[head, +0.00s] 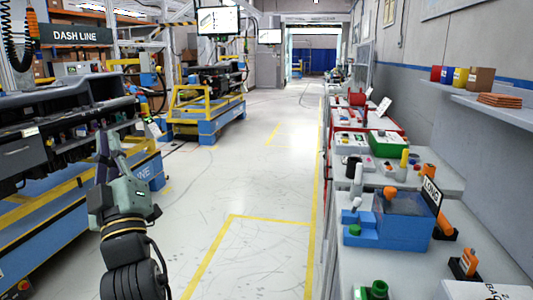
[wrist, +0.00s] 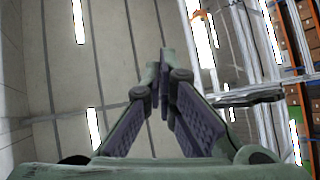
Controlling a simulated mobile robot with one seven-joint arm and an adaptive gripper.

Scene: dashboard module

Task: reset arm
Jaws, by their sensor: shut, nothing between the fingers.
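My gripper (head: 104,145) shows at the left of the head view, on my raised arm, pointing up. It is in front of the dashboard module (head: 60,118) and stands over the aisle's left side. In the wrist view the two finger pads of my gripper (wrist: 163,62) meet at their tips. The fingers are shut with nothing between them. The wrist camera looks up at the ceiling and its lights (wrist: 78,20).
Blue and yellow carts (head: 207,128) stand at the left. A long grey workbench (head: 400,265) with bins, tools and a blue box (head: 400,222) runs along the right. The marked floor (head: 235,190) between them is clear. A wall shelf (head: 490,103) hangs at the right.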

